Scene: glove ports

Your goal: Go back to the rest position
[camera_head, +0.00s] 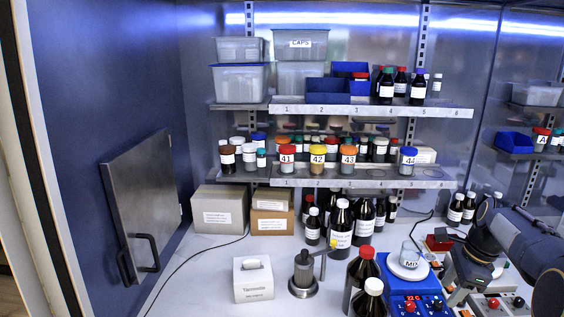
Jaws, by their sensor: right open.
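My right arm comes in from the right edge as dark rounded links. Its gripper (459,294) is low at the right, beside the blue hotplate (415,300), and is open; I see nothing between its fingers. Its fingertips are small and partly lost against the devices behind. My left gripper is not in view.
The hotplate carries a glass beaker (409,256) marked MIX. Shelves (370,109) with jars line the back. The front-left bench is clear.

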